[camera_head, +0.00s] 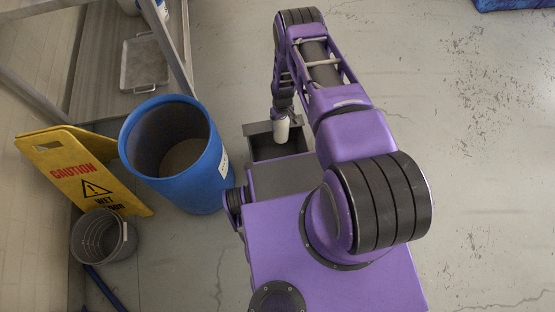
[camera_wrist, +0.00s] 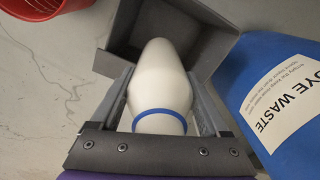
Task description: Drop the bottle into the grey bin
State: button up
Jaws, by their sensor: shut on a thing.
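The white bottle (camera_head: 281,129) hangs below my gripper (camera_head: 280,113) in the head view. In the wrist view the bottle (camera_wrist: 160,85), with a blue ring, lies between the two fingers of my gripper (camera_wrist: 162,78), which is shut on it. Behind it is an open, square grey box (camera_wrist: 121,37), at the front of my base in the head view (camera_head: 262,128). The bottle overlaps the box opening; I cannot tell whether it touches the box. A round, ribbed grey bin (camera_head: 90,244) stands on the floor at the far left, apart from my gripper.
A blue barrel (camera_head: 203,185), labelled dye waste in the wrist view (camera_wrist: 276,75), stands between the box and the round bin. A yellow caution sign (camera_head: 82,172) is behind that bin. A red container (camera_wrist: 42,12) shows in the wrist view. Floor at right is clear.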

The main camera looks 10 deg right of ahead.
jog(key=shift+f+b, duration=2)
jog(key=shift+f, duration=1.2)
jog(key=o, duration=1.3)
jog(key=shift+o, duration=0.2)
jog(key=shift+r, duration=0.1)
notch_tip(320, 180, up, 17)
jog(key=p, duration=0.3)
jog(key=shift+r+p, duration=0.2)
jog(key=shift+p, duration=0.1)
